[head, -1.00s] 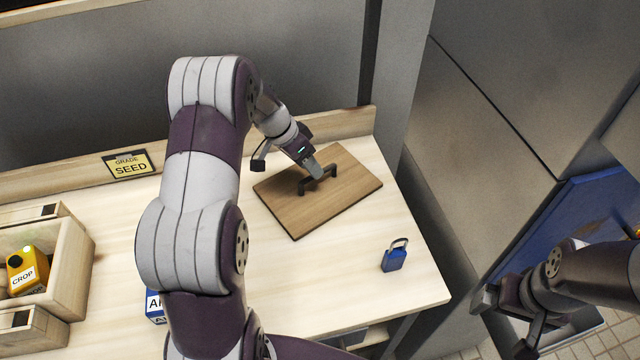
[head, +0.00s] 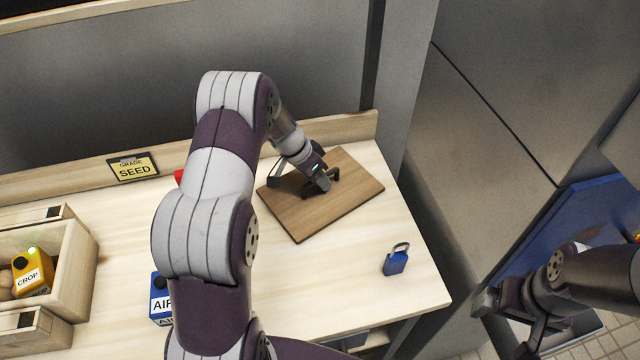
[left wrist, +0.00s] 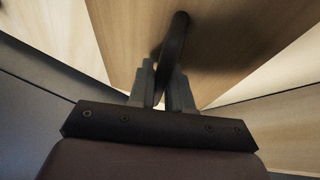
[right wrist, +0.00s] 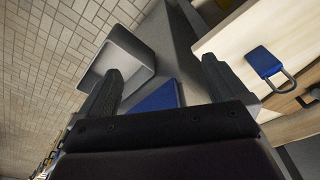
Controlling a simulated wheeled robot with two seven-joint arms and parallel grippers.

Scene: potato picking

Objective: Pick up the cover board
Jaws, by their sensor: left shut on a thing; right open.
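The cover board (head: 345,205) is a brown wooden panel with a dark handle (head: 333,175). It lies on the pale table at the right end, turned at an angle. My left gripper (head: 322,184) is at the handle. In the left wrist view its two fingers (left wrist: 166,90) are shut on the dark bar of the handle (left wrist: 178,40), with the board (left wrist: 225,35) behind it. My right gripper (head: 508,318) is away to the right, beyond the table's edge. In the right wrist view its fingers (right wrist: 158,85) are apart with nothing between them.
A blue padlock (head: 396,260) stands on the table right of the board. A wooden bin (head: 75,262) with a yellow CROP box (head: 33,272) is at the left. A blue box (head: 160,305) sits behind my left arm. A SEED sign (head: 133,167) leans at the back ledge.

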